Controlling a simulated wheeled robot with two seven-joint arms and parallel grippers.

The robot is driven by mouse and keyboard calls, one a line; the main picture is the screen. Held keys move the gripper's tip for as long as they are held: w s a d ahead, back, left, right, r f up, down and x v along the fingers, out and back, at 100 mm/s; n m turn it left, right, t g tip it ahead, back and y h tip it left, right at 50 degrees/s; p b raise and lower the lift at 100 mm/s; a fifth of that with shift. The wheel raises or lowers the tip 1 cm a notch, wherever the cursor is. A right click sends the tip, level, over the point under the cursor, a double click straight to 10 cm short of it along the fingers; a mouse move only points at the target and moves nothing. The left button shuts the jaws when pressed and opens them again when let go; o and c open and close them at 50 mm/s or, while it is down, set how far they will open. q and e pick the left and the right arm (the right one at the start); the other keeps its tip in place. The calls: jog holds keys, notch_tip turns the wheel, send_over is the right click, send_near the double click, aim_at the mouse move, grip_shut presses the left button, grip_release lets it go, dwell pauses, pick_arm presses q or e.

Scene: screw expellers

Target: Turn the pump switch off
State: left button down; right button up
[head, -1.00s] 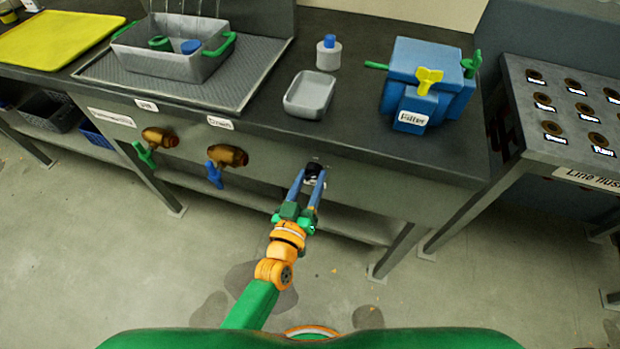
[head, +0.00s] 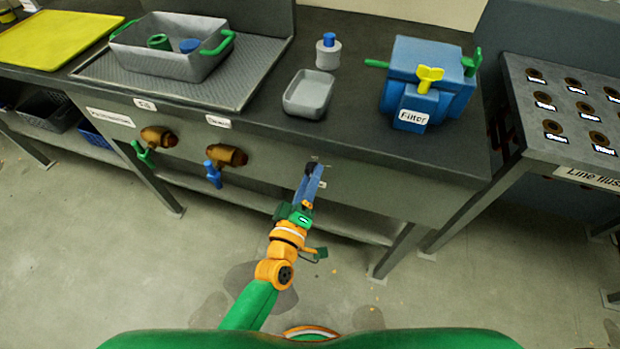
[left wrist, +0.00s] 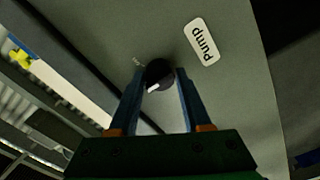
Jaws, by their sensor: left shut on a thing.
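The pump switch is a round black knob with a white pointer mark on the bench's front panel. It shows clearly in the left wrist view (left wrist: 159,75), beside a white label (left wrist: 202,41) reading "pump". In the head view the knob (head: 309,168) is mostly hidden by my gripper. My left gripper (head: 312,173) is at the panel, shut on the knob, with one blue finger on each side of it in the left wrist view (left wrist: 159,84). The gripper is rolled, so its fingers nearly overlap in the head view. My right gripper is not in view.
Left along the panel are a green-handled valve (head: 158,137) and a blue-handled valve (head: 226,155). On the bench stand a grey basin (head: 170,65), a small tray (head: 308,95), a bottle (head: 328,52) and a blue filter box (head: 428,75).

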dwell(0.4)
pick_arm(q)
jog(key=shift+c, duration=1.8)
grip_release()
jog(key=v, duration=0.7)
jog(key=shift+p, duration=0.3)
